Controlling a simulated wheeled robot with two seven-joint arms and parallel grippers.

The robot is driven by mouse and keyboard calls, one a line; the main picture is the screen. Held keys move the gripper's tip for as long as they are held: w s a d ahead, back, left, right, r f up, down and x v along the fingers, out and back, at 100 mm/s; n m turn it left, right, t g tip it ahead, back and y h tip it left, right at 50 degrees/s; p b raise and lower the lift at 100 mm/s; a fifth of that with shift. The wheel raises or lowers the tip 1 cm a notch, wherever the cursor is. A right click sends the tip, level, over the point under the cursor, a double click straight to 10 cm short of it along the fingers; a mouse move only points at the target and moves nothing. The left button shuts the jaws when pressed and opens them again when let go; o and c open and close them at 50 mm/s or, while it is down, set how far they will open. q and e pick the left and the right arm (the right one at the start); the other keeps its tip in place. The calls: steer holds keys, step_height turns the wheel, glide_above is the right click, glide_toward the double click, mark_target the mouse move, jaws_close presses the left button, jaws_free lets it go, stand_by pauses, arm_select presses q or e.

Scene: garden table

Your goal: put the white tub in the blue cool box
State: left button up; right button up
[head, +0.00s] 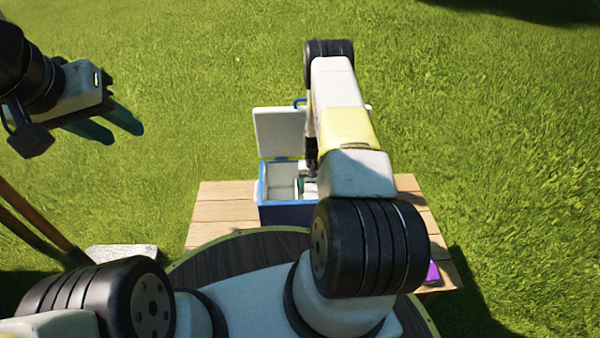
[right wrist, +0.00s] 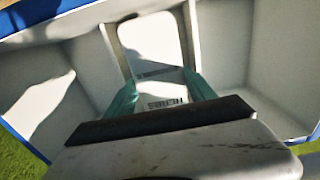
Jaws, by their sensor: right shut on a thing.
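The blue cool box (head: 287,214) stands on the wooden table with its white lid (head: 277,133) open at the back. My right arm reaches over it, and my right gripper (head: 308,184) is down at the box opening, partly hidden by the arm. In the right wrist view, the teal fingers (right wrist: 160,92) are shut on the white tub (right wrist: 162,86), which has dark print on it. White inner walls of the box (right wrist: 225,45) rise around it. I cannot tell whether the tub touches the box floor. My left gripper (head: 114,124) is open and empty, high at the left over the grass.
The plank table (head: 215,213) has bare room left of the box. A purple thing (head: 433,271) lies at the table's right front, partly hidden by my arm. A pale grey flat thing (head: 120,252) and wooden poles (head: 38,222) are at the left. Grass surrounds everything.

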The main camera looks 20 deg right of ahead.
steer(key=shift+f, duration=2.85)
steer(key=o, duration=1.3)
steer(key=shift+f, duration=0.15)
